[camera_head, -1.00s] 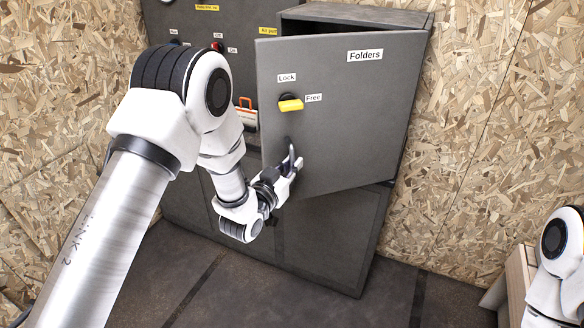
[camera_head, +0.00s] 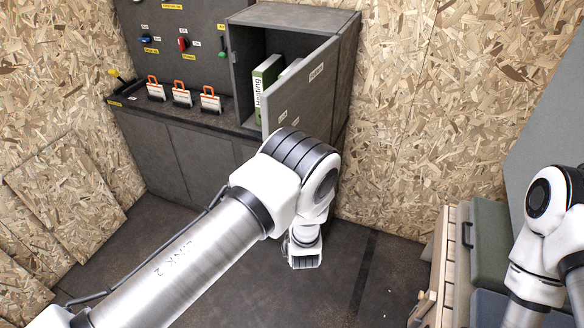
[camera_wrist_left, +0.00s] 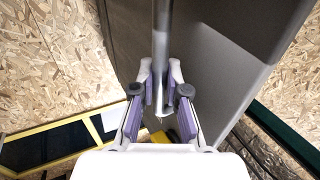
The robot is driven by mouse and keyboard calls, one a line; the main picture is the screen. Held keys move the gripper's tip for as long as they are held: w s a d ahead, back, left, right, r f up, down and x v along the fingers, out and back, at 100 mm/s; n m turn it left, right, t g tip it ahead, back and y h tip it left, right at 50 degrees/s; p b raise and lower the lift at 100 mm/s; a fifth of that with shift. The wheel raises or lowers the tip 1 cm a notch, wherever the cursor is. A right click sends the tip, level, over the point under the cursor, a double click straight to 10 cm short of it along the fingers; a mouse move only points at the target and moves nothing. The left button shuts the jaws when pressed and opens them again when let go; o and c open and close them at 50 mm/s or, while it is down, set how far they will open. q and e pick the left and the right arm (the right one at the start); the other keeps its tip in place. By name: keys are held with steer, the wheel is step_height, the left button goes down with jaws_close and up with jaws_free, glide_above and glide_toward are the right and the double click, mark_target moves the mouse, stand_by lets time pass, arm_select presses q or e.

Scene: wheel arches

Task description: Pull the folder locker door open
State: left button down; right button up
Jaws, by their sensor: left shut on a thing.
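The grey folder locker door (camera_head: 308,98) stands wide open, hinged on its right side, with a label on its outer face. Inside the locker (camera_head: 295,17) a green-and-white binder (camera_head: 264,88) stands upright, with another partly hidden behind the door.
A grey cabinet (camera_head: 190,160) stands under the locker. Several orange-handled items (camera_head: 182,95) sit on its top. A wooden frame (camera_head: 440,260) and grey cases (camera_head: 487,245) stand at the right. The dark floor (camera_head: 225,240) in front is mostly clear.

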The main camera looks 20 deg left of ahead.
arm_select(q)
steer(key=shift+w+d+r+n+y+p, duration=0.1)
steer(key=shift+d+r+n+y+p, duration=0.2)
steer(key=shift+d, duration=0.35)
steer(key=c, duration=1.2)
jaws_free()
steer(key=shift+f, duration=0.1)
steer(key=shift+w+f, duration=0.1)
steer(key=shift+f, duration=0.05)
